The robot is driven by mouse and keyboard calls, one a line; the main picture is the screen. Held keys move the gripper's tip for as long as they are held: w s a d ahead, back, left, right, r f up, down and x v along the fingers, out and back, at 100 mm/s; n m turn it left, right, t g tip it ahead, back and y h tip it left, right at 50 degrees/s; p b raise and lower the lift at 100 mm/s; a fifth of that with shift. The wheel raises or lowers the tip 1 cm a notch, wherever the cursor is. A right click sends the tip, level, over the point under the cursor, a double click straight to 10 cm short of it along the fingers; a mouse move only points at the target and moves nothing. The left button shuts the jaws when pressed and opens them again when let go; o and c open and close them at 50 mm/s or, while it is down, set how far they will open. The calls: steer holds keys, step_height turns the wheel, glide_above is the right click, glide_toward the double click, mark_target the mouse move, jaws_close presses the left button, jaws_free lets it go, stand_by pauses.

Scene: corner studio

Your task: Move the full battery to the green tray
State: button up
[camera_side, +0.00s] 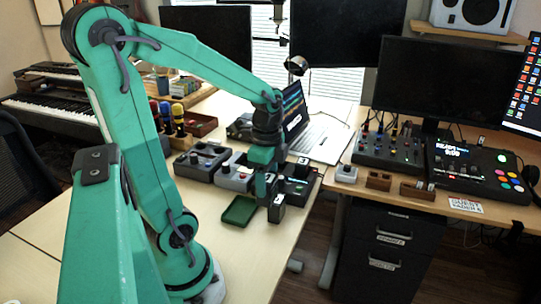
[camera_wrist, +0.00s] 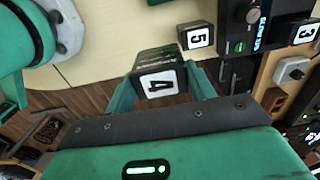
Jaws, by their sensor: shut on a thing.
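My gripper (camera_side: 268,190) is shut on a dark battery (camera_side: 277,209), which hangs from the fingers near the table's edge, just right of the green tray (camera_side: 239,211) in the side view. In the wrist view the green fingers (camera_wrist: 164,88) hold this battery (camera_wrist: 160,70) between them, and its white label reads 4. The tray lies on the table with no item visible in it. I cannot make out the tray in the wrist view. The held battery's charge level cannot be read.
A label 3 (camera_wrist: 305,33) shows farther right. Grey-topped units (camera_side: 203,160) and a laptop (camera_side: 318,135) stand behind the tray. Open floor lies past the table edge.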

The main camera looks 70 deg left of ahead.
steer(key=shift+s+d+f, duration=0.15)
steer(key=shift+s+d, duration=0.1)
steer(key=shift+s, duration=0.2)
steer(key=shift+a, duration=0.1)
glide_above(241, 212)
step_height(241, 212, down, 7)
stand_by(0.4)
steer(key=shift+f, duration=2)
steer(key=shift+f, duration=0.15)
steer(key=o, duration=1.2)
